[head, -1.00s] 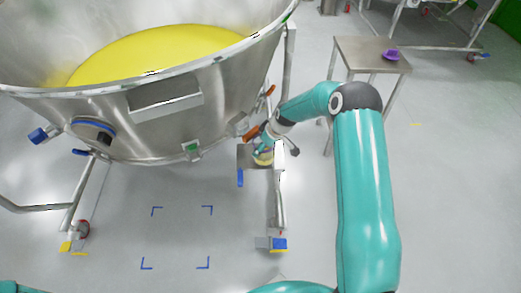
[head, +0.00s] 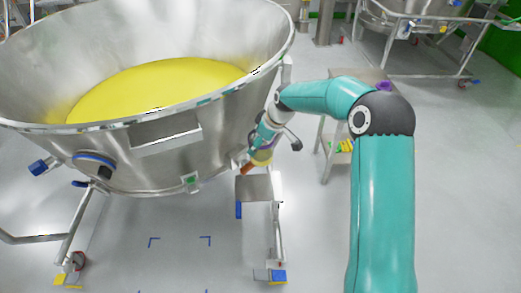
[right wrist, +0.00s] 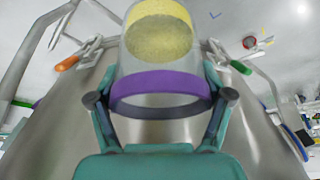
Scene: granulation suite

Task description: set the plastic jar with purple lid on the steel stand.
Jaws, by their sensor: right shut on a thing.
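The plastic jar (right wrist: 160,60) is clear with yellow granules inside and a purple band near my gripper. My right gripper (right wrist: 160,103) is shut on it, one finger on each side of the purple band. In the head view the jar (head: 261,157) hangs from my right gripper (head: 266,143), beside the big steel vessel and above a small steel plate. The steel stand (head: 369,74) is a small table to the right, partly hidden behind my right arm. A small purple item (head: 384,86) lies on its top. My left gripper is not in view.
The large steel vessel (head: 150,155) full of yellow powder fills the left, with its legs and casters below. The small steel plate (head: 254,187) is by its right leg. Another steel vessel on a wheeled frame (head: 420,45) stands behind the stand. The right floor is clear.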

